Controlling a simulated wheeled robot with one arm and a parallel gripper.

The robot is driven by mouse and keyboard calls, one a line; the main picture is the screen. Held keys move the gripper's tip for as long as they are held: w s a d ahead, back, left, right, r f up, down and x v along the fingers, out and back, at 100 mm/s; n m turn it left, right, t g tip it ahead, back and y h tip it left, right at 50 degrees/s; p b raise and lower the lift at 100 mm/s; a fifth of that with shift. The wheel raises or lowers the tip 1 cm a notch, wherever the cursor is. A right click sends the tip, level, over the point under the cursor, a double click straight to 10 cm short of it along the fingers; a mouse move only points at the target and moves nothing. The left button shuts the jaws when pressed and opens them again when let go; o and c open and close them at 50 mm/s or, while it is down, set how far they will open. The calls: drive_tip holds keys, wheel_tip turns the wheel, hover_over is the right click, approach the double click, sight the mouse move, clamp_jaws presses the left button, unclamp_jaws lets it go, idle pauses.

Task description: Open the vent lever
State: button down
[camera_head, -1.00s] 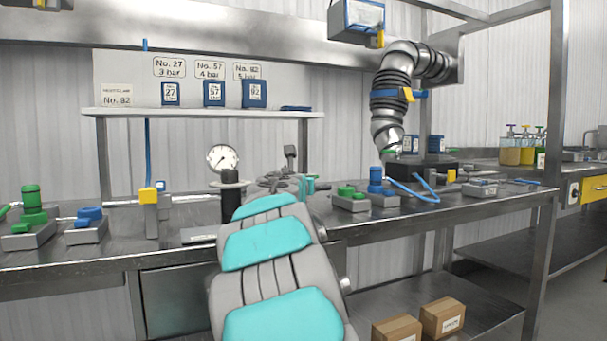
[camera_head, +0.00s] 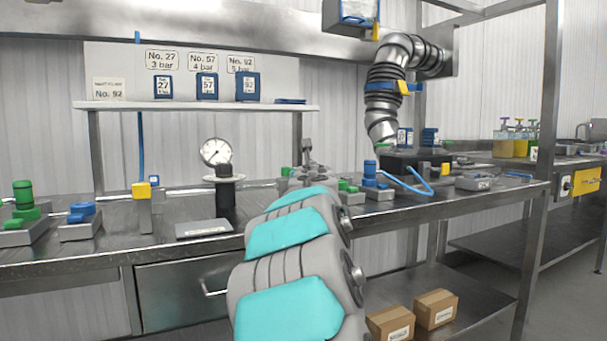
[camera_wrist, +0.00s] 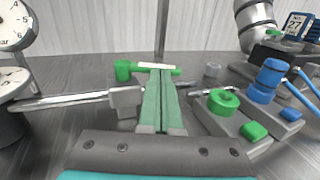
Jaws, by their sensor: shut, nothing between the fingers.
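A green lever (camera_wrist: 123,70) with a pale label along its bar lies across the pipe fitting in the wrist view, just beyond my fingertips. I take it to be the vent lever; its label text is unreadable. My gripper (camera_wrist: 161,76) is shut and empty, its green fingers pointing at the lever's bar and covering part of it. I cannot tell whether they touch it. In the head view my arm hides most of the gripper, and a small green part (camera_head: 286,171) shows beside the wrist.
A pressure gauge (camera_head: 215,152) stands on a black post left of the gripper, with a pipe (camera_wrist: 65,99) running from it to a grey block (camera_wrist: 126,100). Green (camera_wrist: 223,101) and blue (camera_wrist: 268,80) valve units stand close on the right. A grey plate (camera_head: 204,228) lies on the bench.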

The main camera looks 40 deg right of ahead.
drive_tip(key=shift+d+n+y, duration=0.2)
drive_tip(key=shift+n+y, duration=0.1)
drive_tip(key=shift+y, duration=0.1)
drive_tip(key=shift+w+d+n+t+y, duration=0.1)
drive_tip(key=shift+d+n+t+y, duration=0.25)
drive_tip(key=shift+n+t+y, duration=0.45)
drive_tip(key=shift+w+d+n+t+y, duration=0.15)
drive_tip(key=shift+d+n+y, duration=0.1)
drive_tip(key=shift+y, duration=0.3)
drive_tip(key=shift+w+d+n+t+y, duration=0.15)
drive_tip(key=shift+d+n+y, duration=0.1)
drive_tip(key=shift+y, duration=0.3)
drive_tip(key=shift+w+d+n+t+y+p, duration=0.1)
drive_tip(key=shift+w+n+t+y+p, duration=0.15)
drive_tip(key=shift+n+y, duration=0.5)
drive_tip(key=shift+y, duration=0.25)
drive_tip(key=shift+s, duration=0.1)
